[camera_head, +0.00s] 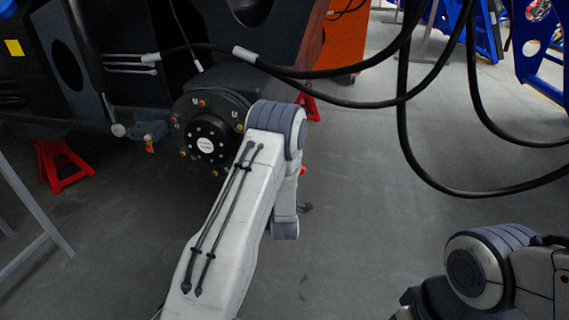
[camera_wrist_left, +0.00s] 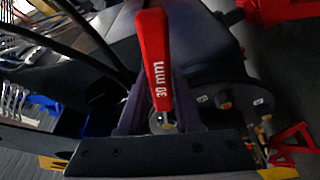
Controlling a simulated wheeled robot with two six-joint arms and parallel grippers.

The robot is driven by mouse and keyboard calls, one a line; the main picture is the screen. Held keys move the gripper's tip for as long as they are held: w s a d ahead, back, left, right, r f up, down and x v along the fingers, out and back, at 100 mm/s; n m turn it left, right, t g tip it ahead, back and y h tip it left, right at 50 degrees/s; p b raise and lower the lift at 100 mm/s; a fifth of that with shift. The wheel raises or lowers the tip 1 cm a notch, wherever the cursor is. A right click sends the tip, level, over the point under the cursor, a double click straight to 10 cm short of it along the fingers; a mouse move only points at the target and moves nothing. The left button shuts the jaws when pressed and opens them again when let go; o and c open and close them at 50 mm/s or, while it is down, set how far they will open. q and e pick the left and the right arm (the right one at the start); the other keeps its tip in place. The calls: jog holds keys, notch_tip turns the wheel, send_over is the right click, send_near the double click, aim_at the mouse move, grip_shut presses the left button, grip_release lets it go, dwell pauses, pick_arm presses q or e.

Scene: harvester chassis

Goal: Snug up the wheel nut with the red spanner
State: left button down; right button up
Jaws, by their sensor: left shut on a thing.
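The red spanner (camera_wrist_left: 154,55), marked "30 mm", stands upright in the left wrist view. My left gripper (camera_wrist_left: 156,98) is shut on it, with dark fingers on either side. The spanner's working end is hidden, so I cannot tell whether it sits on a nut. The black wheel hub (camera_head: 205,143) carries several brass-coloured nuts around its rim; it also shows in the left wrist view (camera_wrist_left: 237,120), close beside the gripper. In the head view my left forearm covers the hub's right side, and the left gripper is hidden. My right gripper is not clearly visible; only its arm shows, lower right.
Red stands (camera_head: 62,165) are under the dark chassis (camera_head: 120,40), and another stand (camera_wrist_left: 295,145) shows beside the hub. Black hoses (camera_head: 403,120) hang across the right side. An orange cabinet (camera_head: 343,45) stands behind. The grey floor (camera_head: 370,240) between my arms is clear.

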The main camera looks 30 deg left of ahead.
pick_arm(q)
jog(key=s+d+b, duration=0.2)
jog(key=s+b, duration=0.1)
jog(key=s, duration=0.8)
jog(key=shift+s+d, duration=0.15)
jog(key=shift+d, duration=0.25)
dwell(0.3)
jog(key=shift+r, duration=0.1)
dwell(1.1)
